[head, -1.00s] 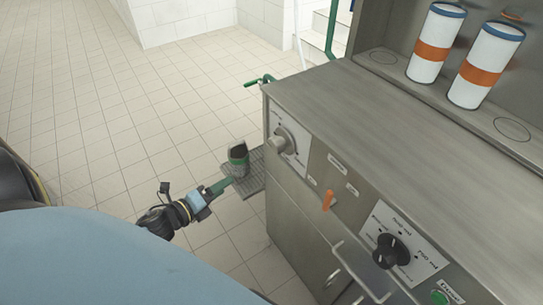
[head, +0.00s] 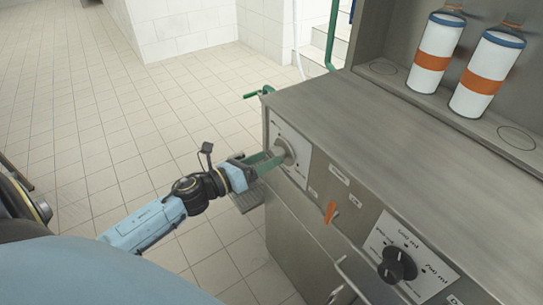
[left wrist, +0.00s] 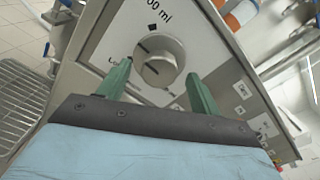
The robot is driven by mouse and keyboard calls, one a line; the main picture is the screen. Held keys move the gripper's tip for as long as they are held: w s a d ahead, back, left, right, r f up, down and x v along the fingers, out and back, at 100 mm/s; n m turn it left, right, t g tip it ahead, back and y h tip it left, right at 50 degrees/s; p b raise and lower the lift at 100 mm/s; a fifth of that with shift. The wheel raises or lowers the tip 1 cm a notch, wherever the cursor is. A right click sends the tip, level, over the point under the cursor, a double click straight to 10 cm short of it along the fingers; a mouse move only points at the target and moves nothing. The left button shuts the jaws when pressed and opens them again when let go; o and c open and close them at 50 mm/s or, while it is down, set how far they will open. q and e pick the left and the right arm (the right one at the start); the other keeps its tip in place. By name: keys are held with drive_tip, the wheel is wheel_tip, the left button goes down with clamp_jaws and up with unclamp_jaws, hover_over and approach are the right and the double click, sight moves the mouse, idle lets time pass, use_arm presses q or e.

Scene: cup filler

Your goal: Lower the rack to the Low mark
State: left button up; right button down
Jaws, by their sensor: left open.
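A round grey knob (head: 288,152) sits on a white dial plate (head: 303,158) at the left of the machine's front. My left gripper (head: 275,160) is open at this knob, its green fingers reaching toward it. In the left wrist view the knob (left wrist: 160,62) lies between and just beyond the two fingertips (left wrist: 158,80); I cannot tell whether they touch it. Print ending in "00 ml" and a partly hidden word starting "Lo" show on the plate. A grey slotted rack (head: 247,197) juts from the machine's left side, partly behind my gripper. My right gripper is not in view.
A green handle (head: 252,95) sticks out at the back left corner. Two white-and-orange canisters (head: 437,50) stand on the shelf. Tiled floor lies open at left.

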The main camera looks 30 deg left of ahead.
use_arm(q)
drive_tip(key=shift+x, duration=0.95)
drive_tip(key=shift+w+d, duration=0.1)
drive_tip(key=shift+w, duration=0.2)
drive_tip(key=c, duration=0.9)
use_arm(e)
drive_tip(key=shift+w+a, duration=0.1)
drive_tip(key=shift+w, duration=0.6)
